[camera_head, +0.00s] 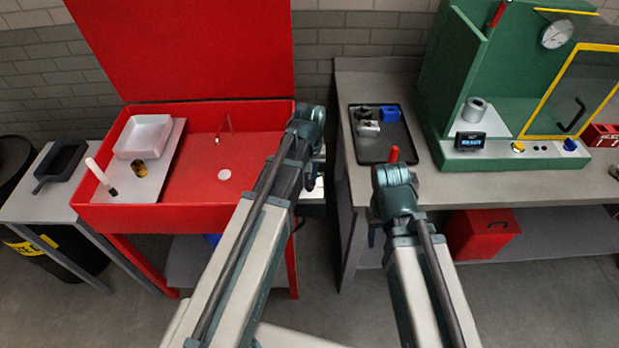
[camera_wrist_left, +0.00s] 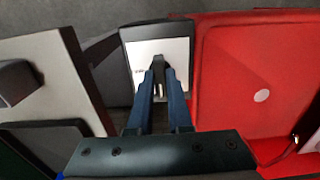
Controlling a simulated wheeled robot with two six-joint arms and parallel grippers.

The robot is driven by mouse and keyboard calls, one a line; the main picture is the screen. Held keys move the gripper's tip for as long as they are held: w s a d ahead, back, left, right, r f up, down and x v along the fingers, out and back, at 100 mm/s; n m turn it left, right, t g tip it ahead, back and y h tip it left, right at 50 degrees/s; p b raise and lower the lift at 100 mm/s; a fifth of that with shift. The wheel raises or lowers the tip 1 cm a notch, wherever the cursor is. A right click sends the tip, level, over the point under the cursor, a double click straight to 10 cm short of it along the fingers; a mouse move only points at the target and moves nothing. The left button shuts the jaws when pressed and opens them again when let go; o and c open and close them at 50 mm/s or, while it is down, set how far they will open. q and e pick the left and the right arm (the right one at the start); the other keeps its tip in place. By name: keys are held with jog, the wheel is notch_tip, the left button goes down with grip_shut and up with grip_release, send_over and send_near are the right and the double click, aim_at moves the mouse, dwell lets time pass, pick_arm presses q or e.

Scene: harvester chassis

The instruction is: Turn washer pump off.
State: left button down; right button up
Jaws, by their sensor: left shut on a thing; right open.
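The red parts washer (camera_head: 262,150) stands at the left with its lid up. On its right side is a small box with a white panel (camera_head: 316,188), mostly behind my left arm. In the left wrist view this white panel (camera_wrist_left: 142,52) has a dark frame, and a small grey switch part (camera_wrist_left: 159,90) shows between the fingers. My left gripper (camera_wrist_left: 160,68) is shut on that part; its tips hide much of it. The switch position cannot be told. My right gripper (camera_head: 373,232) hangs in front of the bench, open and away from the washer; its fingers are mostly hidden.
The grey bench (camera_head: 425,185) at the right carries a black tray (camera_head: 370,150) with small parts and a green cabinet (camera_head: 455,75). A red toolbox (camera_head: 481,232) sits below. A white pan (camera_head: 143,135) is in the washer. The gap between washer and bench is narrow.

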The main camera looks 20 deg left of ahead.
aim_at(310, 181)
pick_arm(q)
jog(key=c, duration=0.8)
grip_release()
jog(key=shift+c, duration=0.2)
notch_tip(310, 181, up, 14)
jog(key=p, duration=1.4)
jog(key=shift+f, duration=0.1)
jog(key=s+d+f+m+b, duration=0.3)
jog(key=s+d+f+b, duration=0.1)
jog(key=s, duration=0.3)
jog(key=s+d+f+m+y+b, duration=0.1)
jog(key=s+d+f+m+b, duration=0.3)
jog(key=s+d, duration=0.2)
jog(key=shift+s+d, duration=0.15)
jog(key=shift+s, duration=0.5)
